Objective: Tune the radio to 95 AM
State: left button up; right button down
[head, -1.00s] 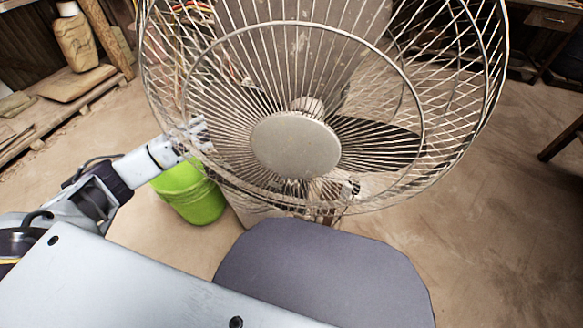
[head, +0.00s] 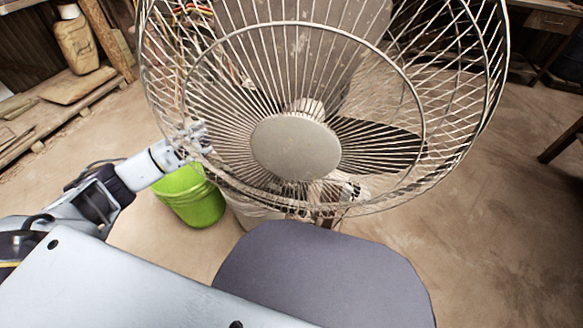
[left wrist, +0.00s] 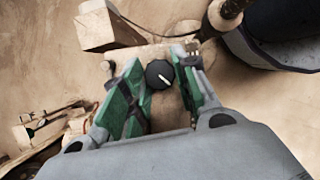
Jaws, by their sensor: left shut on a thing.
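In the left wrist view a round black knob (left wrist: 160,75) with a white pointer line sits on a tan panel, seemingly the radio (left wrist: 155,54). The pointer slants toward the picture's lower right. My left gripper (left wrist: 163,80), with green-padded fingers, has one finger on each side of the knob and is shut on it. I cannot read any dial numbers or frequency. In the head view my left gripper (head: 196,140) is partly behind the fan's wire cage. The radio cannot be made out clearly there. My right gripper does not show.
A large wire-caged fan (head: 295,145) fills the middle of the head view. A green bucket (head: 195,205) stands on the floor below my left wrist. A low wooden shelf (head: 65,95) with a bottle is at the left.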

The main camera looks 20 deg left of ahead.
pick_arm(q)
jog(key=shift+m, duration=0.4)
jog(key=shift+w+m+g+b, duration=0.15)
jog(key=shift+m+g+b, duration=0.35)
jog(key=shift+m, duration=0.6)
jog(key=shift+w+d+m+g+y+b, duration=0.1)
jog(key=shift+m+g+y+b, duration=0.25)
jog(key=shift+m, duration=0.85)
jog(key=shift+m+g+y+b, duration=0.15)
jog(key=shift+m+g+b, duration=0.4)
jog(key=shift+m, duration=0.65)
jog(key=o, duration=1)
jog(key=v, duration=1.2)
